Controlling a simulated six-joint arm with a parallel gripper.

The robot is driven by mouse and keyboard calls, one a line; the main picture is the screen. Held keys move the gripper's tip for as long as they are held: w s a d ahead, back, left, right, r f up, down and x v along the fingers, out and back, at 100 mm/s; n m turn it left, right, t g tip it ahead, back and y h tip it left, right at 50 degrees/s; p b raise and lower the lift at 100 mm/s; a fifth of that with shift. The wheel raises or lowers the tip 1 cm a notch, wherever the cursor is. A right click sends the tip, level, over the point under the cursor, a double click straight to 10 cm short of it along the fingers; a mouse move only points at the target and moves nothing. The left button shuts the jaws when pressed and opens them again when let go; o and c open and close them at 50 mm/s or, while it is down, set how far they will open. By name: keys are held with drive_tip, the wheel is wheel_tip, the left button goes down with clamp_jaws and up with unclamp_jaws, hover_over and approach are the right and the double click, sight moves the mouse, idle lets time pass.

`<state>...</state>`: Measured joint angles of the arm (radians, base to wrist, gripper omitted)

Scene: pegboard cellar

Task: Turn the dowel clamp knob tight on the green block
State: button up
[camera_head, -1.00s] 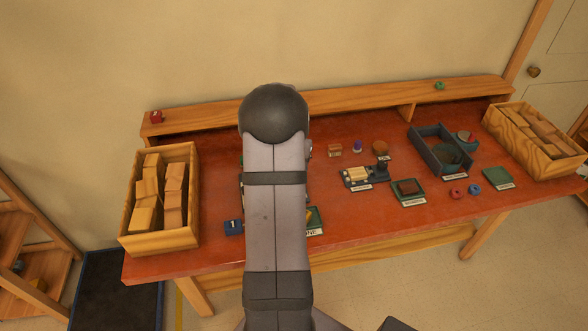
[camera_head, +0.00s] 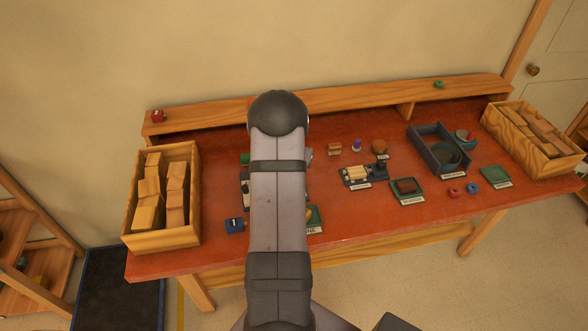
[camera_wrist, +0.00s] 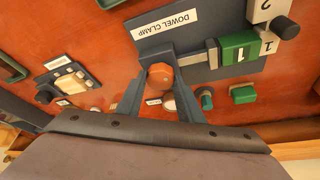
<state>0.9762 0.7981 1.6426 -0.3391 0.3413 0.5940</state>
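The dowel clamp (camera_wrist: 195,40) fills the upper right of the wrist view, with its label upside down. Its orange-brown knob (camera_wrist: 160,76) sits between the two fingers of my gripper (camera_wrist: 160,84). The fingers flank the knob closely; whether both press on it is unclear. The bar's end appears at or very near the block. In the head view my arm hides the gripper, the knob and most of the clamp.
A second small fixture (camera_head: 363,173) stands right of my arm, near a green tray (camera_head: 408,191) with a brown block. A blue-grey bin (camera_head: 440,150) lies further right. Wooden boxes of blocks stand at the left (camera_head: 160,197) and right (camera_head: 530,139) table ends.

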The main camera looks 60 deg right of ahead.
drive_tip(key=c, duration=0.3)
drive_tip(key=shift+f+b, duration=0.3)
drive_tip(key=shift+b, duration=0.95)
drive_tip(key=shift+m+b, duration=0.4)
drive_tip(key=shift+b, duration=0.7)
drive_tip(key=shift+r+m+g+b, duration=0.15)
drive_tip(key=shift+m+g+b, duration=0.15)
drive_tip(key=shift+m+b, duration=0.15)
drive_tip(key=shift+r, duration=0.15)
drive_tip(key=o, duration=1.1)
drive_tip(key=shift+c, duration=0.2)
